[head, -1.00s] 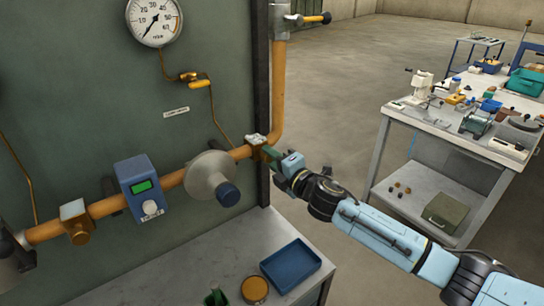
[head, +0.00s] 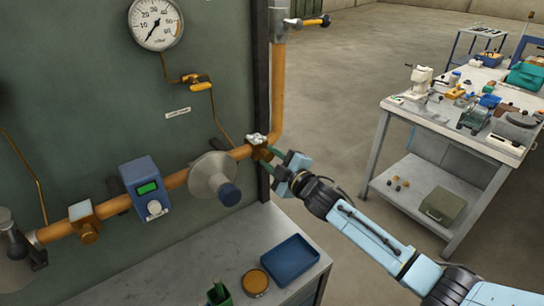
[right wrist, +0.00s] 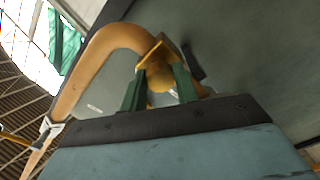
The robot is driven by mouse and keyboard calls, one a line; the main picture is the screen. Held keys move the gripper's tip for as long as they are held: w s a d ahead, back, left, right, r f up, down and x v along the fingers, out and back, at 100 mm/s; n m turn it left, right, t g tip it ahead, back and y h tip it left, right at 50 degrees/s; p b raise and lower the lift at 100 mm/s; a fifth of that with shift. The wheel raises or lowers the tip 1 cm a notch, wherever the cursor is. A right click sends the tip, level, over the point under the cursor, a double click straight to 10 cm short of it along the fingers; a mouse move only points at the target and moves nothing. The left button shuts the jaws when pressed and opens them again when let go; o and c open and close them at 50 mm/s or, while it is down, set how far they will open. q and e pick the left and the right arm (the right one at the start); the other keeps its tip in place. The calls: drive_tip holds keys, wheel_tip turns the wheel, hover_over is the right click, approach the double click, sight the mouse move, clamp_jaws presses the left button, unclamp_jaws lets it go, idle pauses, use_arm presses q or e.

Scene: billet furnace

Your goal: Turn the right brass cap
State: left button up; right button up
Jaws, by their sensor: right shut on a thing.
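The right brass cap (head: 263,154) is on the fitting at the right end of the orange pipe, below a white-topped block. My right gripper (head: 268,160) comes from the right with its green fingers on either side of this cap, partly hiding it. In the right wrist view the rounded brass cap (right wrist: 160,82) sits between the two green fingers of the gripper (right wrist: 159,90), which is shut on it. Another brass cap (head: 91,233) sticks out of the left fitting on the same pipe, with nothing touching it. My left gripper is not in view.
Below is a grey bench (head: 200,262) with a blue tray (head: 290,246). A cluttered worktable (head: 440,135) stands at right.

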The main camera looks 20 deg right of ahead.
drive_tip(key=shift+m, duration=0.3)
drive_tip(key=o, duration=1)
drive_tip(key=shift+c, duration=0.2)
drive_tip(key=b+v, duration=0.1)
drive_tip(key=v, duration=1.2)
drive_tip(key=shift+s, duration=0.2)
drive_tip(key=shift+d, duration=0.1)
